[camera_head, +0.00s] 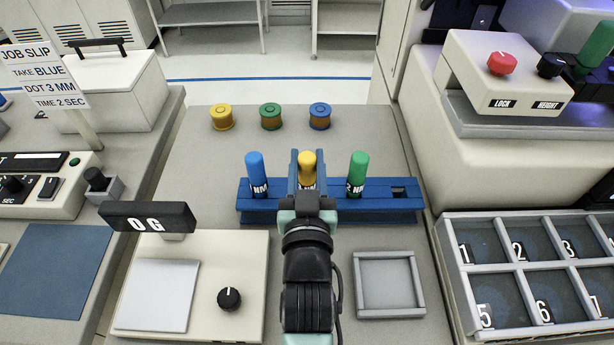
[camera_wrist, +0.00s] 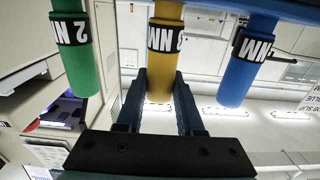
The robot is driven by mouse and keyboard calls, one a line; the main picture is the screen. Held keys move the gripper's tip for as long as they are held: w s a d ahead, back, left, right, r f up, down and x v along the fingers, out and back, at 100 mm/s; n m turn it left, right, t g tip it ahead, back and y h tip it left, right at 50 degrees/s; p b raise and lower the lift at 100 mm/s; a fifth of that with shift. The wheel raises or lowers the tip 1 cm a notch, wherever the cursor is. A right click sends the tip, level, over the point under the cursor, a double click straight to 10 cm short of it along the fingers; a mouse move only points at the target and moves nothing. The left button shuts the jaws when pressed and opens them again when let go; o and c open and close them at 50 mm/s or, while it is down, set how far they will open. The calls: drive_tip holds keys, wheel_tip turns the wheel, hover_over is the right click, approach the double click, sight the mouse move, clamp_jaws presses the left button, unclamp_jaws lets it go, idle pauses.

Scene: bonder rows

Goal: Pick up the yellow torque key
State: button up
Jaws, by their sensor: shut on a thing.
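The yellow torque key (camera_head: 307,163) stands upright in the blue rack (camera_head: 392,207), between a blue key (camera_head: 255,172) and a green key (camera_head: 357,172). My gripper (camera_head: 308,180) is at the yellow key, with its fingers on either side of it. My arm hides the middle of the rack and the key's lower part.
Three spools, yellow (camera_head: 221,117), green (camera_head: 270,116) and blue (camera_head: 320,116), stand behind the rack. A scale (camera_head: 205,250) reading "0 G" is at the left front. An empty square tray (camera_head: 389,311) lies at the right front. A numbered compartment tray (camera_head: 500,284) is further right.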

clamp_jaws()
wheel_tip(320, 180, up, 10)
drive_tip(key=shift+r+p, duration=0.1)
drive_tip(key=shift+p, duration=0.55)
drive_tip(key=shift+o, duration=1.7)
unclamp_jaws()
clamp_jaws()
drive_tip(key=shift+s, duration=0.1)
